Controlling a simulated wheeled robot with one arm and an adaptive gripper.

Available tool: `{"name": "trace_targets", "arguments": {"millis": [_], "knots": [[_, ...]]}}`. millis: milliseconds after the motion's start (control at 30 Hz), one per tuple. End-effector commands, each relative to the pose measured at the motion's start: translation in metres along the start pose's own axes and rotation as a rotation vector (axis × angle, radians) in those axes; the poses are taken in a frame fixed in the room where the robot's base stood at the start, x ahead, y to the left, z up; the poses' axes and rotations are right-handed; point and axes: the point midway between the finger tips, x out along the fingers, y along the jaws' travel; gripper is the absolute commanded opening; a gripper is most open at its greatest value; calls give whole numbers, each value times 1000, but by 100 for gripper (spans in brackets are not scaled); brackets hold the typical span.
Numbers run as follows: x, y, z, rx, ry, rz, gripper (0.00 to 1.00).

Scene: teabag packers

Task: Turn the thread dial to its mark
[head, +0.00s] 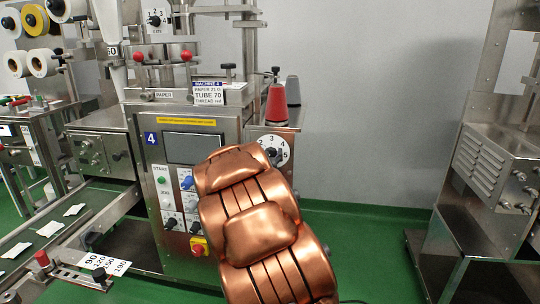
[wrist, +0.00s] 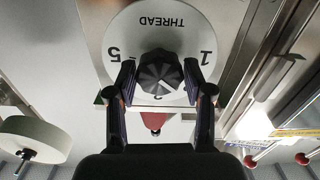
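The thread dial (head: 272,152) is a white disc with numbers and a black centre knob, on the upper right of the machine's front. In the wrist view the dial (wrist: 177,24) appears upside down, with THREAD, 5 and 1 readable. Its ribbed black knob (wrist: 160,72) carries a white pointer line. My gripper (wrist: 160,70) has one finger on each side of the knob, closed in against it. The fingers and the knob hide part of the lower numbers. In the head view my copper arm covers the gripper and the panel below the dial.
A sign (head: 208,93) on the machine reads THREAD red. A red spool (head: 277,106) and a grey spool (head: 293,90) stand above the dial. A screen (head: 194,147) and a button panel are left of my arm. Another steel machine (head: 490,165) stands at right, with green floor between.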

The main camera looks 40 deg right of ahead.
Motion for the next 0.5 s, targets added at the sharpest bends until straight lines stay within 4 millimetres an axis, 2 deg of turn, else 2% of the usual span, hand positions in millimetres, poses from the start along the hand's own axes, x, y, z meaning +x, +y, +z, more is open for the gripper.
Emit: {"name": "trace_targets", "arguments": {"millis": [67,367,500], "knots": [[0,0,0,0,0,0,40],[0,0,0,0,0,0,9],[0,0,0,5,0,-1,9]]}}
